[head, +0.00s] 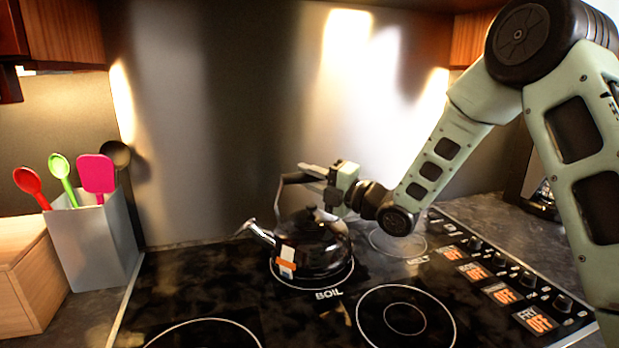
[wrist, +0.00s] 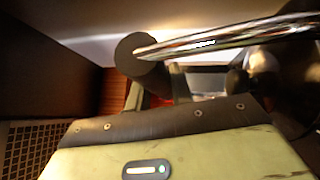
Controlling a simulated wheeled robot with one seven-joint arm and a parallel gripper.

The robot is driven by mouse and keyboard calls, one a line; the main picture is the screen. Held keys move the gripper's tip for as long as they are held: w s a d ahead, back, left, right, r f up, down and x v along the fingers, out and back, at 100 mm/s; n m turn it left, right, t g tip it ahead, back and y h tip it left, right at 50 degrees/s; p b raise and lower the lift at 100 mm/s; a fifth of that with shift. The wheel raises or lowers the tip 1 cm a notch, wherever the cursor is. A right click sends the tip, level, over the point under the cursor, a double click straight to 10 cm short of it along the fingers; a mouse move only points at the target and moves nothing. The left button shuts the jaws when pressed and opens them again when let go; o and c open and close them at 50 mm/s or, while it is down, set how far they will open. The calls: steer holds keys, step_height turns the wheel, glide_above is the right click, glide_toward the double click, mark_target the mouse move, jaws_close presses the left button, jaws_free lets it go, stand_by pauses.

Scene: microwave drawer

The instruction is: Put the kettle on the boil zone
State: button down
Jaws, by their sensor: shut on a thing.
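The black kettle (head: 312,252) stands upright on the cooktop, over the ring labelled BOIL (head: 329,295). Its spout points left and an orange and white tag hangs on its front left. The white ring shows around its base. My gripper (head: 328,186) is at the top of the kettle and is shut on its handle. In the wrist view the shiny handle bar (wrist: 230,38) runs across the top, beside the gripper's dark pad. The fingertips are partly hidden there, and the far side of the kettle is hidden in the head view.
A knob panel (head: 495,285) with orange OFF displays lies along the right. A ring labelled MELT (head: 398,240) is behind my arm. A grey holder (head: 95,245) with several utensils and a wooden box (head: 30,275) stand left. A metal backsplash (head: 230,120) rises behind.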

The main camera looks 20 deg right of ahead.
steer(key=c, duration=1.2)
jaws_free()
steer(key=shift+c, duration=0.2)
steer(key=shift+r, duration=0.1)
steer(key=shift+r+p, duration=0.2)
steer(key=shift+p, duration=0.25)
steer(key=b+v, duration=0.3)
steer(key=v, duration=0.9)
steer(key=shift+b, duration=0.4)
